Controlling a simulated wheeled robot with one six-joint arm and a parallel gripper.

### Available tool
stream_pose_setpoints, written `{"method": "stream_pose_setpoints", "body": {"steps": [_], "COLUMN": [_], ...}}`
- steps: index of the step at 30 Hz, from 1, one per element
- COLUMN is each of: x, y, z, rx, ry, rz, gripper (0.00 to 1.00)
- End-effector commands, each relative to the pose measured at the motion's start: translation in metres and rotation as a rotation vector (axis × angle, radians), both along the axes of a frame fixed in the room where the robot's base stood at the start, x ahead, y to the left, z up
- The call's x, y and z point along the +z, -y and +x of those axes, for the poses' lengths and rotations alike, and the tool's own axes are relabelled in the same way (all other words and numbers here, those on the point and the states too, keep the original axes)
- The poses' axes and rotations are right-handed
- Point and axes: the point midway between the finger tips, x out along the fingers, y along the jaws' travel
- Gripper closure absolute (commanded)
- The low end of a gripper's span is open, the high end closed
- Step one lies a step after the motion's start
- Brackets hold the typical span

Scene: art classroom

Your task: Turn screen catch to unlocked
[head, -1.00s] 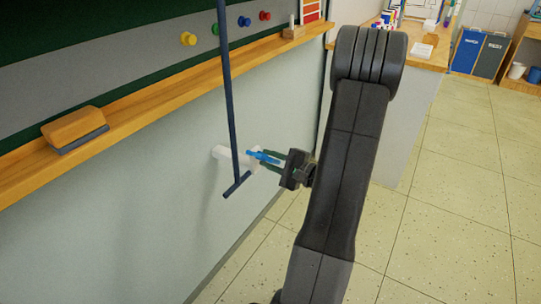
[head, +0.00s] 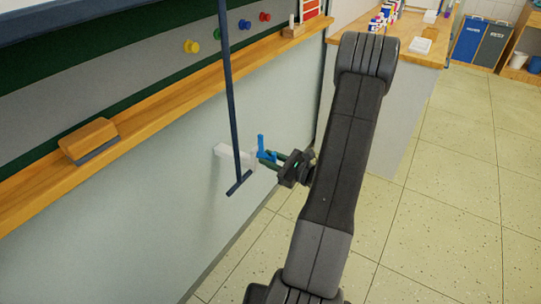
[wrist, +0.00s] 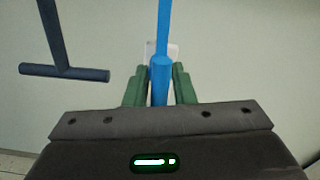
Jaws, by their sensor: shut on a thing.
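The screen catch shows as a blue lever (head: 261,144) on a white block (head: 222,151) fixed to the pale wall below the board ledge. In the head view its blue arm points up. In the wrist view the blue lever (wrist: 164,30) also stands upright, with a round blue grip (wrist: 160,82) nearest me and part of the white block (wrist: 174,52) behind. My gripper (head: 269,158) is shut on the blue grip. Its green fingers lie on either side of the grip in the wrist view (wrist: 160,88). The fingers partly hide the catch in the head view.
A dark blue rod with a T-shaped end (head: 232,110) hangs close in front of the white block; it is left of the lever in the wrist view (wrist: 64,72). A wooden ledge (head: 170,108) holds an eraser (head: 88,140). Open floor (head: 440,200) lies right.

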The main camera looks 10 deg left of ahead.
Motion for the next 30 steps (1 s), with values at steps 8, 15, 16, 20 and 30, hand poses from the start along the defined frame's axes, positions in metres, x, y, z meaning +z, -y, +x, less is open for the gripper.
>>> {"method": "stream_pose_setpoints", "body": {"steps": [8, 15, 16, 20, 30], "x": [-0.0010, -0.0015, -0.0016, -0.0016, -0.0007], "y": [0.0001, 0.0001, 0.0001, 0.0001, 0.0001], "z": [-0.0011, -0.0011, -0.0012, -0.0012, -0.0005], "rx": [0.003, 0.003, 0.003, 0.003, 0.001], "ry": [-0.059, -0.066, -0.066, -0.066, -0.063], "rz": [0.018, 0.021, 0.021, 0.021, 0.021], "gripper": [1.00, 1.00, 1.00, 1.00, 0.64]}}
